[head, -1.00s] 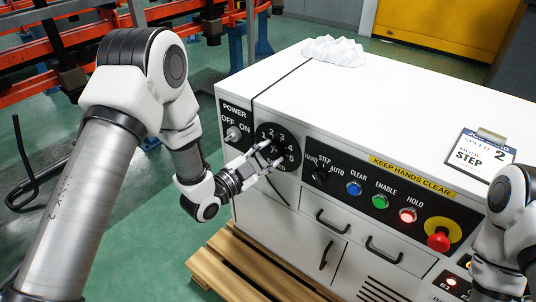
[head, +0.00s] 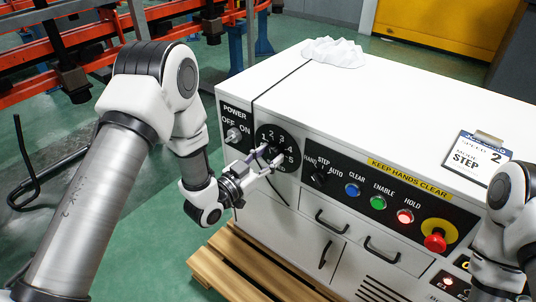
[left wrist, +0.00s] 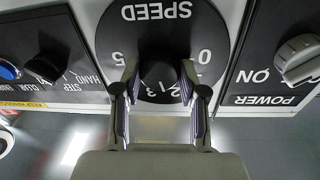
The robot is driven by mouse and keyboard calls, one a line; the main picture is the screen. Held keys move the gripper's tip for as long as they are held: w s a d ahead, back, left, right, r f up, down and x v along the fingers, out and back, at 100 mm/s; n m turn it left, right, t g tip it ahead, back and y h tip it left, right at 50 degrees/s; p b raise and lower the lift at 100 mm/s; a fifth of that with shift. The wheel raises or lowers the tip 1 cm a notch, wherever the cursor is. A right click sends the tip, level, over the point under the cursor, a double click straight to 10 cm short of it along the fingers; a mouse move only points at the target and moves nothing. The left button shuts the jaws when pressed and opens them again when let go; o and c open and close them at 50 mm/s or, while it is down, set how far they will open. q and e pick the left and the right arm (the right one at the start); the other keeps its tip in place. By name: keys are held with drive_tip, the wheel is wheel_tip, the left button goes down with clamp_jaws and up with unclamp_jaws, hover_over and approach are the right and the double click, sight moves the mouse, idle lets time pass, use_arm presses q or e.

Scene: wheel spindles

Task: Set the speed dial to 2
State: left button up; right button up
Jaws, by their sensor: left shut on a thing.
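The speed dial (head: 265,136) is a round black plate with white numerals on the white cabinet's front. It fills the upper middle of the left wrist view (left wrist: 122,30), upside down, with the word SPEED. Its dark knob (left wrist: 160,76) sits between the fingers of my left gripper (head: 270,160), which is shut on it. The fingers hide part of the dial, and I cannot tell which number the knob points at. A card (head: 478,157) on the cabinet top reads speed 2, mode STEP. My right arm shows at the right edge; its gripper is out of view.
A power switch (head: 234,135) is left of the dial. A mode switch (head: 320,178), blue, green and red-lit buttons and a red emergency knob (head: 435,242) are to the right. A wooden pallet (head: 245,272) lies below. A crumpled white cloth (head: 336,52) lies on top.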

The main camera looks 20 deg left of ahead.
use_arm(q)
drive_tip(key=shift+n, duration=0.7)
drive_tip(key=o, duration=1.1)
drive_tip(key=shift+o, duration=0.2)
drive_tip(key=v, duration=1.1)
drive_tip(key=shift+s, duration=0.4)
drive_tip(key=shift+a+f, duration=0.15)
